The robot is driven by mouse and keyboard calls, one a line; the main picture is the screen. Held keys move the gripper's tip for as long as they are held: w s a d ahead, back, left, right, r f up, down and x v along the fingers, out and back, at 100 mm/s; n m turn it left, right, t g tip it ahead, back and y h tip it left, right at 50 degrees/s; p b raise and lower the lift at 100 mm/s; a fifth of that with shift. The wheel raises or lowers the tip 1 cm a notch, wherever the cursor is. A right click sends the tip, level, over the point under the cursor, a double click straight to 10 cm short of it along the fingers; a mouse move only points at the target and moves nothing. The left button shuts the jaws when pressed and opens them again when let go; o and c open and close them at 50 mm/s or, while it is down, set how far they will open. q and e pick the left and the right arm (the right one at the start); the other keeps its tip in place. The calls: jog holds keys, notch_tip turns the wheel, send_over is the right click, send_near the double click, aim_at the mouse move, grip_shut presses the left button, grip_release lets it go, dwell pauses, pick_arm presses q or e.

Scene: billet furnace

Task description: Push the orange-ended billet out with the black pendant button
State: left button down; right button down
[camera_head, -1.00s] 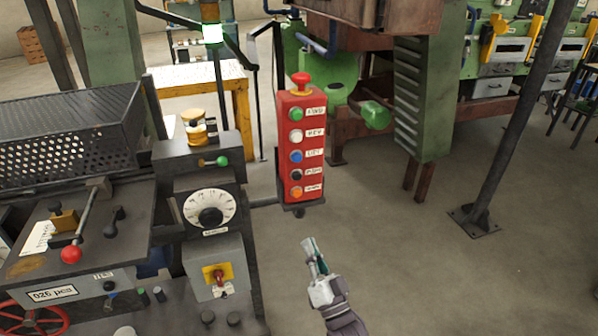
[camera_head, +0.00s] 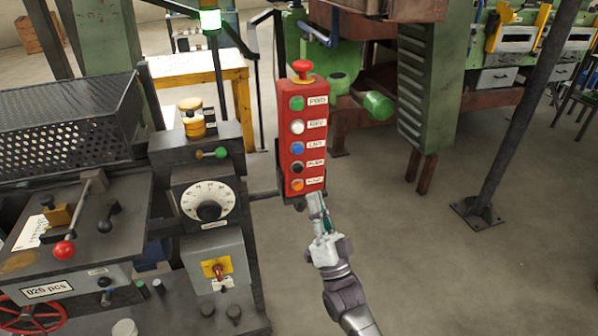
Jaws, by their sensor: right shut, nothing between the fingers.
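The red pendant box (camera_head: 306,140) hangs upright near the middle of the view. It has a red mushroom button (camera_head: 302,68) on top and a column of green, white, blue, black and orange buttons with labels. The black button (camera_head: 297,167) is second from the bottom, above the orange button (camera_head: 297,185). My right gripper (camera_head: 316,201) is shut and empty, just below and right of the pendant's lower end. Whether it touches the box I cannot tell. No billet can be made out. My left gripper is not in view.
Left of the pendant stands a dark control console with a dial (camera_head: 209,201), a red-knobbed lever (camera_head: 65,249) and a yellow-red switch (camera_head: 216,268). Green machinery (camera_head: 425,95) stands behind. A dark post (camera_head: 512,130) rises at right. The floor right of my arm is clear.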

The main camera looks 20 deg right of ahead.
aim_at(298, 168)
jog(key=shift+w+a+b, duration=0.15)
jog(key=shift+w+b, duration=1.7)
jog(key=shift+w, duration=1.85)
jog(key=shift+w, duration=0.1)
jog(key=shift+w+b, duration=0.3)
jog(key=shift+b, duration=0.05)
